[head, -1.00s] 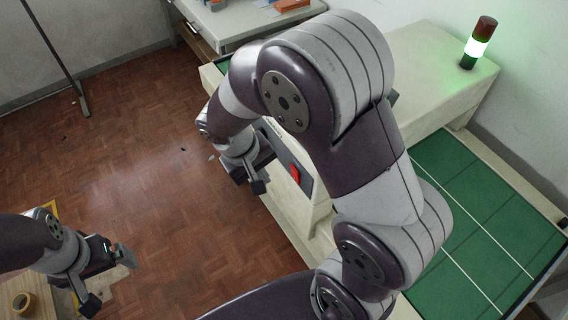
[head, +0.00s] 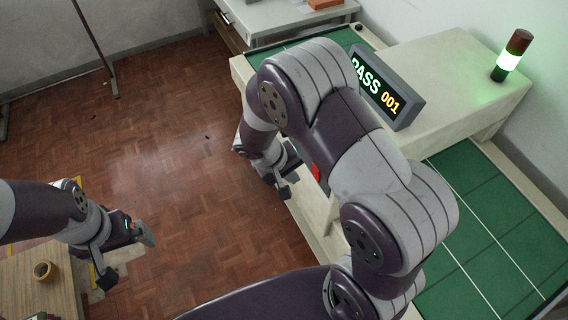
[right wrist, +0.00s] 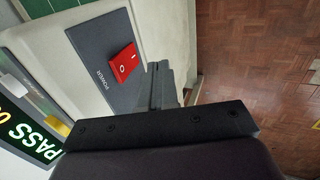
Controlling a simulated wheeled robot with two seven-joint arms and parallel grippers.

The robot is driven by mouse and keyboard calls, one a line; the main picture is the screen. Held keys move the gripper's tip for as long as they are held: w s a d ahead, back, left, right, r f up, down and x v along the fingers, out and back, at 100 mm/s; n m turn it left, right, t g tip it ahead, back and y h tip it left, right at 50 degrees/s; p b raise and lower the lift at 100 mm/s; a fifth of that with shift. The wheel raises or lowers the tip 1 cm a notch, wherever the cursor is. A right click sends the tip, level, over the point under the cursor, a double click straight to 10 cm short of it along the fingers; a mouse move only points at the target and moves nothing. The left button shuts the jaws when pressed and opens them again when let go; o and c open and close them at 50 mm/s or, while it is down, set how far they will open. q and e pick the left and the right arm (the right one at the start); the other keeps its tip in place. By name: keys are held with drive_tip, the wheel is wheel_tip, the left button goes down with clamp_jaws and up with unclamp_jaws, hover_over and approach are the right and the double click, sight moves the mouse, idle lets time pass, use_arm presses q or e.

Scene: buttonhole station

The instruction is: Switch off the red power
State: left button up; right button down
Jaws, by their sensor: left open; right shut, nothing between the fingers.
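The red power switch (right wrist: 124,62) is a rocker marked O and I on a dark plate (right wrist: 98,48) labelled POWER, in the right wrist view. In the head view the red switch (head: 316,173) shows partly beside my right arm. My right gripper (right wrist: 166,80) is shut and empty, with its fingers just right of the switch; I see no clear contact. In the head view my right gripper (head: 284,183) is left of the switch. I cannot tell which side of the rocker is pressed. My left gripper (head: 128,258) is open and empty at lower left, far from the switch.
A lit display (head: 388,92) reading PASS 001 stands on the pale machine housing (head: 455,80). A signal lamp (head: 510,56) glows green. A green belt (head: 480,220) lies at right. The floor between is clear.

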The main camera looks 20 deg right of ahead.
sight(315, 172)
drive_tip(key=d+p, duration=0.1)
drive_tip(key=d, duration=0.3)
drive_tip(key=shift+w+d+f+p, duration=0.1)
drive_tip(key=shift+w+d+p, duration=0.05)
drive_tip(key=shift+p, duration=0.2)
